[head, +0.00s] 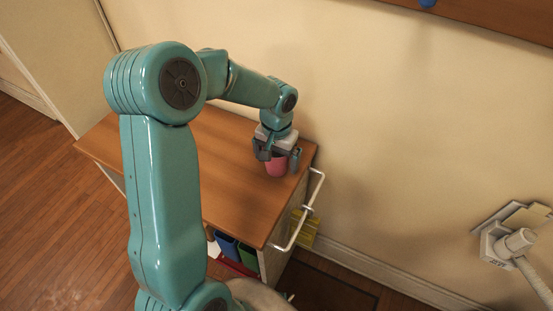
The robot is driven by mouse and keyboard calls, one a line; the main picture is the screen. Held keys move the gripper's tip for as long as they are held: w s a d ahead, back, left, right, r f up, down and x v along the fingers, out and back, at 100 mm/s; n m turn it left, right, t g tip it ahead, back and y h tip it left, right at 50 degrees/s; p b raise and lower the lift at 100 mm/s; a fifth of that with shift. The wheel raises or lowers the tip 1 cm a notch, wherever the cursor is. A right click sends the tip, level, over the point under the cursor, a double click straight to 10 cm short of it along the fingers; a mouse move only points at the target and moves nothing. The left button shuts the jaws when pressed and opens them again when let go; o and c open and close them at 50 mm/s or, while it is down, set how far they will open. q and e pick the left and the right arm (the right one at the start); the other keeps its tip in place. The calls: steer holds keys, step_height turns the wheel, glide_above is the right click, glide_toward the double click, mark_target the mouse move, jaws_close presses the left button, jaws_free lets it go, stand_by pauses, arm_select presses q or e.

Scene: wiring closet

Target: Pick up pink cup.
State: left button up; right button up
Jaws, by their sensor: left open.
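The pink cup (276,167) stands on the wooden top of a small cabinet (235,205), near its far right corner by the wall. My left gripper (277,156) is above the cup and pointing down, with its fingers at the cup's upper part, one to each side. The jaws are open. The gripper hides the cup's rim, and I cannot tell whether a finger touches the cup. My right gripper is not in view.
A white rail (301,215) runs along the cabinet's right side. Blue and green items (228,245) sit inside the cabinet below the top. A white wall fixture (510,243) is at the right. The rest of the cabinet top in view is clear.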

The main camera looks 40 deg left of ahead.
arm_select(q)
steer(key=c, duration=1)
steer(key=shift+r, duration=0.15)
